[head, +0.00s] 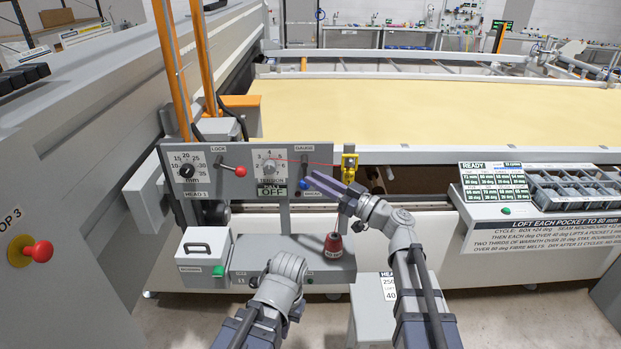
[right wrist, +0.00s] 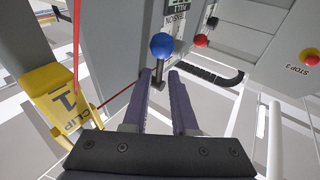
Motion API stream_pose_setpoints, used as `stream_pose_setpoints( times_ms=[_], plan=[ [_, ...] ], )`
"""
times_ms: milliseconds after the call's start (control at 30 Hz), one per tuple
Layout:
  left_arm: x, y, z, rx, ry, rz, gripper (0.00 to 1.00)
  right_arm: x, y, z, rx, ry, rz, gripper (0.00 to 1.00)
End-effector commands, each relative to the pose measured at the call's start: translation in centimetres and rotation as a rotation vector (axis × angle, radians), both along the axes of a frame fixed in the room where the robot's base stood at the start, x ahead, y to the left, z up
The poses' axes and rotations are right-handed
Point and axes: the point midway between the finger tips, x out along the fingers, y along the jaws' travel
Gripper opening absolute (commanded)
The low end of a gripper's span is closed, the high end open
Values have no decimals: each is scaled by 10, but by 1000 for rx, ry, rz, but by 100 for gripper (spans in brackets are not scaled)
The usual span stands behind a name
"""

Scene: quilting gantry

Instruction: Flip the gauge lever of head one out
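The gauge lever with a blue ball knob (head: 304,183) is below the GAUGE label on the grey HEAD 1 panel (head: 329,156). In the right wrist view the blue knob (right wrist: 162,45) sits just beyond my fingertips, with its dark stem running down toward the gap between them. My right gripper (head: 325,191) is at the panel's right side beside the knob; its fingers (right wrist: 160,82) are apart with nothing clamped between them. My left gripper (head: 287,268) is low in front of the panel's lower box; its fingertips cannot be made out.
A red-knobbed lock lever (head: 240,171) and a tension dial (head: 269,166) share the panel. A yellow clip (head: 349,166) with a red cord is close to my right gripper. A red cone-shaped piece (head: 333,245) stands on the lower box. A yellow quilt bed (head: 430,112) lies behind.

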Motion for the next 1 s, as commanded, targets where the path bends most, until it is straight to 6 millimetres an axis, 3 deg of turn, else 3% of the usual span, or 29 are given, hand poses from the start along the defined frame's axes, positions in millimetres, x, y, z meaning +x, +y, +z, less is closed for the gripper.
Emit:
stream_pose_setpoints(
  times_ms=[300, 767, 867, 1000],
  plan=[
    [0, 0, -10, 0, 0, -2, 0, -25, -36, -10, 0, 0, -1, 26],
    [0, 0, -10, 0, 0, -2, 0, -29, -41, -11, -3, 5, 4, 26],
    [0, 0, -10, 0, 0, -2, 0, -34, -33, -23, -33, 57, 30, 26],
    [0, 0, -10, 0, 0, -2, 0, -54, -12, -69, -151, 271, 103, 26]
  ],
)
